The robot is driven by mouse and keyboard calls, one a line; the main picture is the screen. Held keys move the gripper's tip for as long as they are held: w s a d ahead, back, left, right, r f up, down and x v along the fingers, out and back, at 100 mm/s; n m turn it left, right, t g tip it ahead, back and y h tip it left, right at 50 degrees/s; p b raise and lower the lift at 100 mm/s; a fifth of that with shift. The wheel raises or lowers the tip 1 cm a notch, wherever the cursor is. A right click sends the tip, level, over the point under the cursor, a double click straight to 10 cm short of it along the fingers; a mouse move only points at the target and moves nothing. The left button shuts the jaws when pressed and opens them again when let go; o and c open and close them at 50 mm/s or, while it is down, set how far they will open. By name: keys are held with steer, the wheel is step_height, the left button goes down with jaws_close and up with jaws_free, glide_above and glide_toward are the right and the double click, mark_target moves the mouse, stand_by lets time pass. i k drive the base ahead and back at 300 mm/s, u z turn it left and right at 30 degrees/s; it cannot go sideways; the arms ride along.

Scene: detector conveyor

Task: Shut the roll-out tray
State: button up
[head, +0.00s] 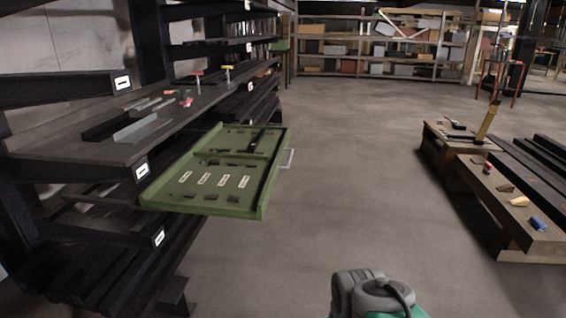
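The roll-out tray (205,200) is a flat green tray with cut-out slots and white labels, at the left-centre of the head view. It sticks out from the dark rack into the aisle, so it stands open. A pale handle (289,159) is on its right-hand edge. A dark object (257,139) lies in its far part. A grey and green part of my arm shows at the bottom centre, apart from the tray and nearer to me. My gripper's fingers cannot be made out.
The dark rack's shelf (75,149) holds metal angle pieces (140,130) and small red and yellow tools. Wooden beams (530,248) with loose items lie at the right. Grey floor (350,170) between them is clear. Stocked shelving (380,50) stands at the back.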

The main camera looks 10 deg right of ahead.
mark_target(218, 176)
steer(key=k, duration=0.4)
steer(key=u, duration=0.85)
steer(key=i, duration=1.8)
steer(key=z, duration=0.2)
